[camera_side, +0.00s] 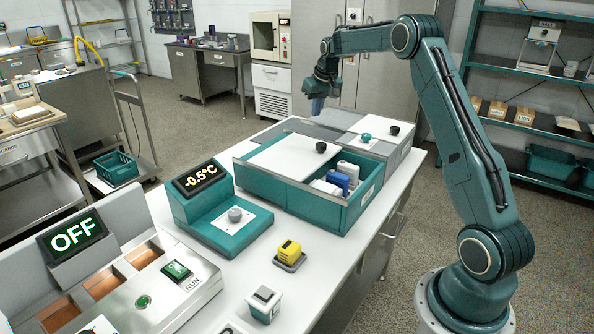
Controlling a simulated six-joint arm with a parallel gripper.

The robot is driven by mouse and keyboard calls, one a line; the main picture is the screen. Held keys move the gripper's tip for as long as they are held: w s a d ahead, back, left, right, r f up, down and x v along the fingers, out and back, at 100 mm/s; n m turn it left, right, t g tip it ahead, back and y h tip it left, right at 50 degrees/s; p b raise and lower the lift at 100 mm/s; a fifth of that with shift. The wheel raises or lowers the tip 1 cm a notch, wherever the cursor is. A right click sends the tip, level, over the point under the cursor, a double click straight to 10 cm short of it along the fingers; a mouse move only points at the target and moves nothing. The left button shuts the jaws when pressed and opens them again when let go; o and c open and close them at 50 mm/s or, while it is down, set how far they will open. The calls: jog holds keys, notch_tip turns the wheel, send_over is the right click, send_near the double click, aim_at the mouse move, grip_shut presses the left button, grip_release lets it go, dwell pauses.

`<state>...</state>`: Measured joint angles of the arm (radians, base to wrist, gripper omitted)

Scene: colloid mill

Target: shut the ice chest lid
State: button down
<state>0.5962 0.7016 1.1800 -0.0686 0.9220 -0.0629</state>
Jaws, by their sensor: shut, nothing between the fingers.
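The ice chest appears to be the teal open-topped box (338,218) in the middle of the white bench. Its white lid (290,157), with a black knob (321,147), covers the left part of the opening. The right part is open and shows a blue bottle (338,181) and white containers (348,170) inside. My gripper (317,108) points down behind the chest, above the far side of the bench. It is shut and empty, and apart from the lid. Its fingertips are small and hard to make out.
A grey box (398,160) with a teal knob (366,137) and a black knob (394,130) on top stands behind the chest. A teal console (225,225) reading -0.5°C stands to the left. A yellow block (289,252) sits in front. Bare bench lies right of it.

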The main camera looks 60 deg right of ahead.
send_near(314, 147)
jog(key=w+f, duration=0.1)
jog(key=w+d+f, duration=0.1)
jog(key=w+f, duration=0.1)
jog(key=w+d+f, duration=0.1)
jog(key=shift+w+d+f, duration=0.2)
jog(key=shift+w+f, duration=0.1)
jog(key=shift+w, duration=0.1)
jog(key=shift+s+a+r, duration=0.15)
jog(key=shift+s, duration=0.1)
jog(key=shift+s+a, duration=0.35)
jog(key=shift+s, duration=0.4)
jog(key=shift+s+a, duration=0.4)
jog(key=shift+s, duration=0.4)
jog(key=s, duration=1.6)
jog(key=shift+f, duration=0.2)
